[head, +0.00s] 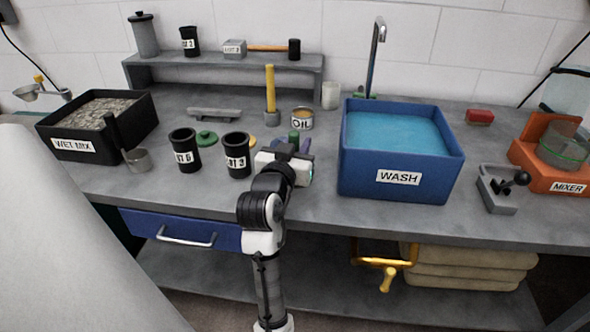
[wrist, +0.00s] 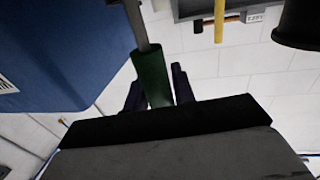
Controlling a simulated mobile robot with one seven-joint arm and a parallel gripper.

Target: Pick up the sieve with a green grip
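The green grip (wrist: 151,78) stands between my gripper's two dark fingers in the wrist view. A grey rod (wrist: 136,22) runs from it out of the top of that picture. The sieve's bowl is not visible there. In the head view a small green piece (head: 294,137), seemingly the same grip, shows at my gripper (head: 292,149), between the cups and the wash tub. My fingers (wrist: 160,92) stand on either side of the grip, spread wider than it, with a thin gap at the right one. My gripper looks open. My arm hides what lies below it.
The blue wash tub (head: 352,165) stands close on the right. Two black cups (head: 237,165) (head: 184,160) stand close on the left. An oil tin (head: 302,123) and a yellow-handled tool (head: 270,90) are behind.

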